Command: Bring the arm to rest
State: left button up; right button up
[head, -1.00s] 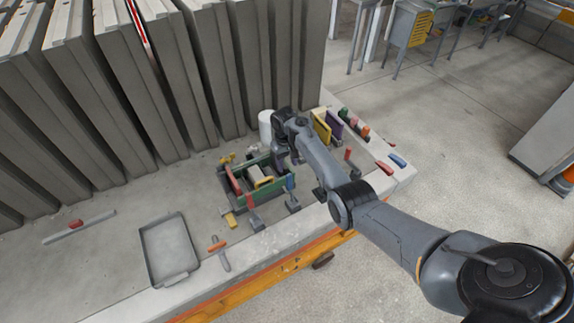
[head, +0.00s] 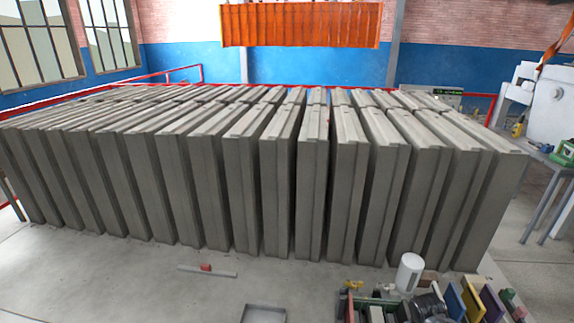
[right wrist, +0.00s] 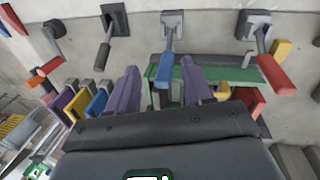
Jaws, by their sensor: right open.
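My right gripper (right wrist: 160,88) shows in the right wrist view with its two fingers apart and nothing visible held between them. I cannot tell whether the fingers touch anything. In the head view a small dark part of my right arm (head: 430,304) shows at the bottom right, among the tools; its gripper is not clear there. My left arm and gripper are not in view.
Tall grey concrete panels (head: 310,190) stand in rows. In front are a grey tray (head: 262,307), a red-gripped bar (head: 207,269) and a white cylinder (head: 409,272). A red-handled tool (right wrist: 277,75) and a yellow block (right wrist: 280,48) are near the gripper. The grey surface at left is clear.

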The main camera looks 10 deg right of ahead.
jog(key=s+a+r+n+t+p, duration=0.1)
jog(key=s+a+r, duration=0.3)
jog(key=s+a, duration=0.4)
jog(key=s+a+r+n+t+y+p, duration=0.1)
jog(key=s+a+r+n+p, duration=0.1)
jog(key=s+a+r, duration=0.3)
jog(key=s+a+r+n+t+y+p, duration=0.1)
jog(key=s+a+r, duration=0.4)
jog(key=s+a, duration=0.7)
jog(key=shift+a+n+t+p, duration=0.3)
jog(key=shift+a+t+p, duration=0.2)
jog(key=shift+a+p, duration=0.3)
jog(key=shift+d, duration=0.1)
